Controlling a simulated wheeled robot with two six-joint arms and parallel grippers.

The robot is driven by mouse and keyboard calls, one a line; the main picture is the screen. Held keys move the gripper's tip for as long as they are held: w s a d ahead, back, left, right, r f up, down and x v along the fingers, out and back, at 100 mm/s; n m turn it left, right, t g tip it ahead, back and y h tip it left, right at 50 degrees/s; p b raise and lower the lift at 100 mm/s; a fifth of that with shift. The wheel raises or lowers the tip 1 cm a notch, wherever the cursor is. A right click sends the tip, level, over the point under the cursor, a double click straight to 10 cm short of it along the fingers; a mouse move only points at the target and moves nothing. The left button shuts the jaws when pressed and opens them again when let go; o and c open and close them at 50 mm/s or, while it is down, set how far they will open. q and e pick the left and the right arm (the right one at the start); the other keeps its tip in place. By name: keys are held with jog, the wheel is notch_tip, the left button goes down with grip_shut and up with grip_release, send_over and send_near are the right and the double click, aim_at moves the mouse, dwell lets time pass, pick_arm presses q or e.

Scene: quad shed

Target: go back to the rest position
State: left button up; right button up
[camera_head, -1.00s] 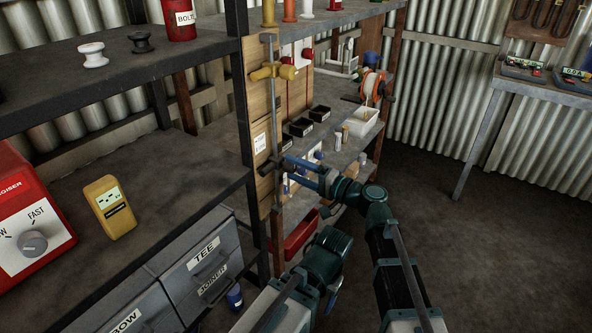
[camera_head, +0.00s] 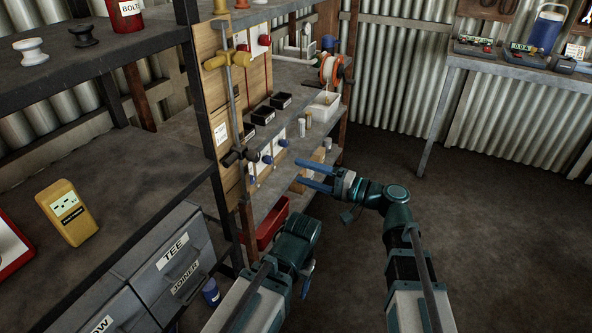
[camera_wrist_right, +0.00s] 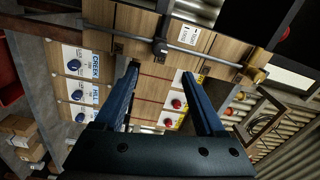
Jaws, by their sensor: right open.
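My right gripper (camera_head: 300,173) is open and empty, its two blue fingers pointing left toward the board with the pipe. In the right wrist view its fingers (camera_wrist_right: 160,72) stand apart with nothing between them. A grey pipe (camera_head: 233,105) runs up the wooden board and carries a yellow tee-shaped handle (camera_head: 227,60) and a black handle (camera_head: 240,156). The right gripper is to the right of the black handle, apart from it. In the right wrist view the black handle (camera_wrist_right: 160,47) lies beyond the fingertips.
The dark shelf rack (camera_head: 130,170) stands close on the left, with a yellow meter (camera_head: 67,212) on it. A bench (camera_head: 500,68) stands back right. The floor (camera_head: 480,220) at right is clear.

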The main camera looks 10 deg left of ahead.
jog(key=shift+d, duration=0.1)
dwell(0.3)
jog(key=s+d+f+n+g+h, duration=0.1)
jog(key=s+d+f+h, duration=0.25)
jog(key=f, duration=0.35)
jog(key=s+d+f+g+h, duration=0.2)
jog(key=d+f+h, duration=0.15)
jog(key=f, duration=0.25)
jog(key=s+d+f+n+g+h, duration=0.1)
jog(key=s+d+f+h, duration=0.25)
jog(key=f, duration=0.35)
jog(key=s+d+f+g+h, duration=0.1)
jog(key=s+d+f+h, duration=0.2)
jog(key=d+h, duration=0.5)
jog(key=s+a+r+n+p, duration=0.1)
jog(key=s+a+r+p, duration=0.1)
jog(key=r+p, duration=0.5)
jog(key=s+a+r+n+g+p, duration=0.1)
jog(key=s+a+r+p, duration=0.1)
jog(key=r+p, duration=0.5)
jog(key=s+a+r+n+p, duration=0.1)
jog(key=s+a+r+p, duration=0.1)
jog(key=a+r+p, duration=0.2)
notch_tip(320, 180, up, 4)
jog(key=p, duration=0.3)
jog(key=shift+a+f+n, duration=0.15)
jog(key=shift+a+n, duration=0.15)
jog(key=shift+n, duration=0.1)
